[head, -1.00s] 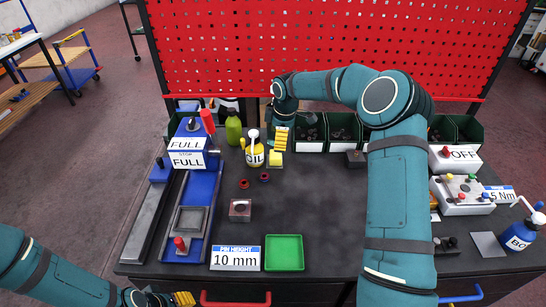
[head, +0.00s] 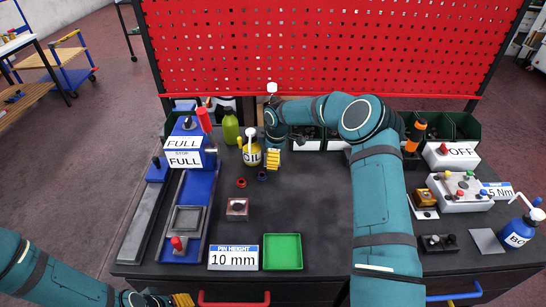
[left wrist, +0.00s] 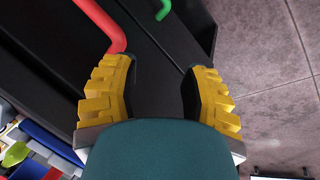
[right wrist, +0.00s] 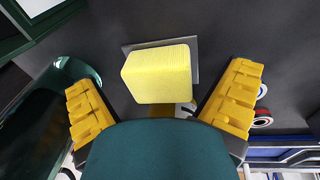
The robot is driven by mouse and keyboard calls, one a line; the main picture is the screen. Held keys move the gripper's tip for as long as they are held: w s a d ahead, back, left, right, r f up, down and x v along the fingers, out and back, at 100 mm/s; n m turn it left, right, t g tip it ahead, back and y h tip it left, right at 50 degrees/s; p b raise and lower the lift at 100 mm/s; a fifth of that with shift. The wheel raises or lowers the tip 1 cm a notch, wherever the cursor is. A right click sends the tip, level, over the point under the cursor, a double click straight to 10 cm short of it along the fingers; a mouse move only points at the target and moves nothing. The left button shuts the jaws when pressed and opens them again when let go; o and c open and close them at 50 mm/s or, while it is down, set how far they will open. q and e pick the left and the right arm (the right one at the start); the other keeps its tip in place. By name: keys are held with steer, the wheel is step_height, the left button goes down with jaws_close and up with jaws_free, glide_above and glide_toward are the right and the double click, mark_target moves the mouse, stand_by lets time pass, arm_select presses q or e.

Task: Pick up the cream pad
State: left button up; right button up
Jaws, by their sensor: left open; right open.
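The cream pad (right wrist: 158,74), a pale yellow block, sits on a thin grey plate (right wrist: 196,62) in the right wrist view. My right gripper (right wrist: 163,92) is open, with a yellow finger on either side of the pad and a gap on both sides. In the head view my right gripper (head: 273,164) is over that spot beside the oil bottle (head: 250,152), and it hides the pad. My left gripper (left wrist: 155,75) is open and empty, low by the front of the bench; it also shows at the bottom of the head view (head: 180,300).
A green bottle (head: 230,127) and the oil bottle stand just left of my right gripper. Small red (head: 241,183) and dark (head: 262,176) rings lie in front. Dark green bins (head: 335,140) line the back.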

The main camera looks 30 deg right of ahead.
steer(key=c, duration=1.2)
step_height(320, 180, up, 10)
steer(key=shift+r+p, duration=0.1)
steer(key=shift+p, duration=0.25)
steer(key=shift+o, duration=1.1)
steer(key=c, duration=0.3)
